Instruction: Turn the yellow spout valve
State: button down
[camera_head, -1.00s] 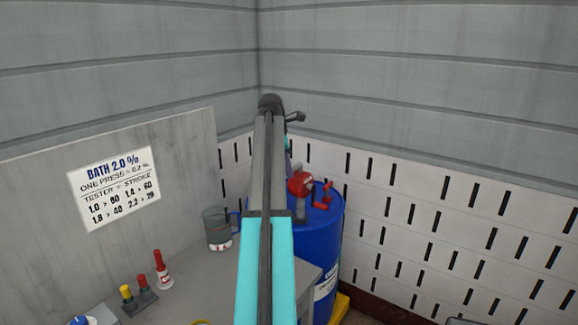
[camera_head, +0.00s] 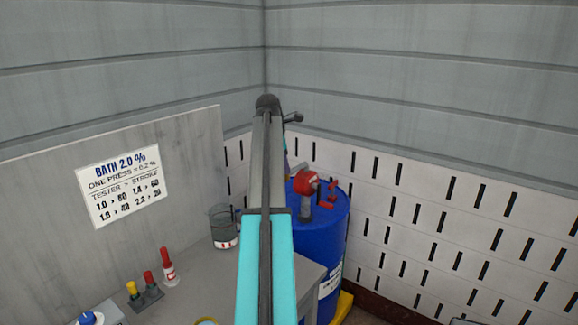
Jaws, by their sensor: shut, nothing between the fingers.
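No yellow spout valve can be made out. A blue drum (camera_head: 325,245) stands behind and right of my arm, partly hidden by it. On its top are a red-headed fitting (camera_head: 306,183) on a grey neck and small red parts (camera_head: 327,198). My arm reaches up the middle of the view and bends at a dark joint near the drum. My gripper's fingers are hidden behind the arm, so I see no contact with anything.
A grey bench (camera_head: 200,285) at left holds a clear jug (camera_head: 223,228), a red-capped bottle (camera_head: 168,268) and a small stand (camera_head: 148,297) with red and yellow tops. A sign (camera_head: 119,186) hangs on the grey panel behind. A slotted white wall (camera_head: 440,225) closes the right side.

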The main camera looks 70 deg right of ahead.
jog(key=shift+r, duration=0.1)
dwell(0.4)
jog(key=c, duration=2.5)
grip_release()
jog(key=shift+w, duration=0.4)
jog(key=o, duration=0.7)
jog(key=shift+s+r, duration=0.1)
jog(key=shift+r, duration=0.15)
jog(key=shift+c, duration=0.2)
jog(key=shift+w+r+p, duration=0.2)
jog(key=shift+r+p, duration=0.15)
jog(key=shift+p, duration=0.2)
jog(key=o, duration=1.3)
jog(key=shift+w+a+r+p, duration=0.2)
jog(key=shift+r+p, duration=0.1)
jog(key=shift+r, duration=0.1)
jog(key=shift+s+p+v, duration=0.2)
jog(key=shift+p+v, duration=0.75)
jog(key=shift+v, duration=0.5)
